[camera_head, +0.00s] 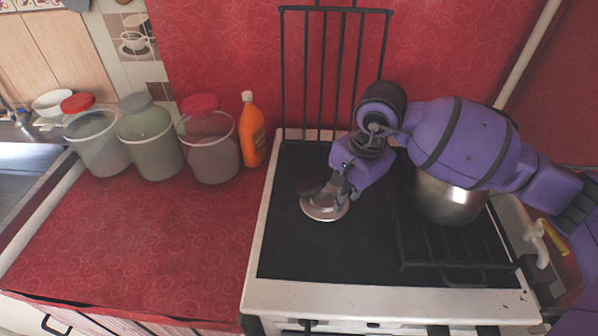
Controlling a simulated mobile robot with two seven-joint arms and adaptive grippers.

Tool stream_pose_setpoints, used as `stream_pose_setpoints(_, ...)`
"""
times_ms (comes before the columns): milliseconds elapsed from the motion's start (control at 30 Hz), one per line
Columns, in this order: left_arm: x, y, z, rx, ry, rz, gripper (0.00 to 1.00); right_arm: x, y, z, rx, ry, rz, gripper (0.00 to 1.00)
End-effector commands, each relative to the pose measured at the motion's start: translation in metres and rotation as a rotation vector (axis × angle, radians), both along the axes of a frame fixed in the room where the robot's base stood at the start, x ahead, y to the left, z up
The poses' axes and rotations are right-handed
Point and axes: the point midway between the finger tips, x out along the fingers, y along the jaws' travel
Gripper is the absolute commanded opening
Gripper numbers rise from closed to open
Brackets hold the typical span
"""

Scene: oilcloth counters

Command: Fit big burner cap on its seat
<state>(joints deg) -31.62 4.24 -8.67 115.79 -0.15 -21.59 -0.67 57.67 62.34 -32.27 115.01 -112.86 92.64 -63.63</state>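A round, silvery metal burner piece (325,208) shows at the left of the black stove top, with a darker round part just behind it. I cannot tell clearly which is the big burner cap and which is its seat, or whether they touch. My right gripper (338,189) reaches in from the right, with its fingers at the back right edge of the silvery piece. The fingers overlap the piece in the picture, and their grip on it is too small to make out. My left gripper is out of view.
A steel pot (448,199) stands on the right grate (455,250), partly behind my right arm. A raised black grate (333,70) leans at the back wall. An orange bottle (251,130) and several lidded buckets stand on the red counter (150,235), whose front is clear.

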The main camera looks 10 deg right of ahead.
Motion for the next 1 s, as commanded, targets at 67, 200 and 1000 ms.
stream_pose_setpoints(67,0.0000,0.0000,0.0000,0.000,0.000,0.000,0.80,-0.0007,-0.0003,-0.0010,0.000,0.002,-0.001,0.00)
stream_pose_setpoints(200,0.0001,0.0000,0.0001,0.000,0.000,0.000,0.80,-0.0006,-0.0004,-0.0010,-0.001,0.002,-0.001,0.00)
stream_pose_setpoints(1000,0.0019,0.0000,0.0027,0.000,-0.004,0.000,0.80,-0.0090,-0.0054,-0.0001,0.001,0.001,-0.001,0.00)
